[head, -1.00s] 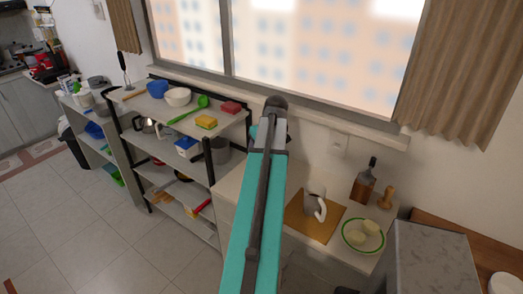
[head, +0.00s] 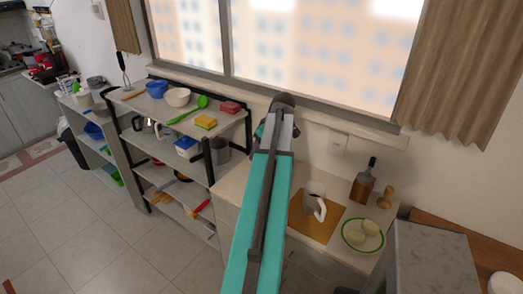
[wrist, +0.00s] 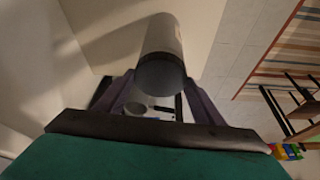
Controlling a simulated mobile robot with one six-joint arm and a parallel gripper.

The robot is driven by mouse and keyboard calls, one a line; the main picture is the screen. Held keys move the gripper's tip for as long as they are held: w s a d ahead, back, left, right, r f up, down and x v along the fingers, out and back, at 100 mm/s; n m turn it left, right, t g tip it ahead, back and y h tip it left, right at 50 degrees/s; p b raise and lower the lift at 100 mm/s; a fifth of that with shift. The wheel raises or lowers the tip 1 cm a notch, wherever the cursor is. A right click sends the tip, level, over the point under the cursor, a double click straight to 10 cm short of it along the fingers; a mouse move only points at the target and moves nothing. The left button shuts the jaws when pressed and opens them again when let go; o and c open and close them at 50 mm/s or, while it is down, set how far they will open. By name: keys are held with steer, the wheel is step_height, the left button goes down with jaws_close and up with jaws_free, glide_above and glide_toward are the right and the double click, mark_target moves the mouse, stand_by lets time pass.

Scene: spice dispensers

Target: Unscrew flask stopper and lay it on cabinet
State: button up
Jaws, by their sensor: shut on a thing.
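In the wrist view a smooth grey cylinder (wrist: 163,50) sits between the two dark fingers of my gripper (wrist: 160,98). The gripper is shut on it. The cylinder's round, darker end faces the camera. The pale cabinet top (head: 235,183) is partly covered by my teal arm in the head view.
On the right part of the cabinet are a board with a white-handled mug (head: 316,203), a brown bottle (head: 364,184), a wooden piece (head: 384,197) and a green-rimmed plate (head: 348,238). A shelf of kitchenware (head: 185,108) stands left. The window is behind.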

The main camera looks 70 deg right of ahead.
steer(key=n, duration=0.2)
steer(key=n+y, duration=0.1)
steer(key=n, duration=0.1)
steer(key=shift+d+y, duration=0.15)
steer(key=shift+y, duration=0.15)
steer(key=n+y+b, duration=0.1)
steer(key=n, duration=0.3)
steer(key=shift+d, duration=0.1)
steer(key=shift+n+y, duration=0.3)
steer(key=shift+n, duration=0.2)
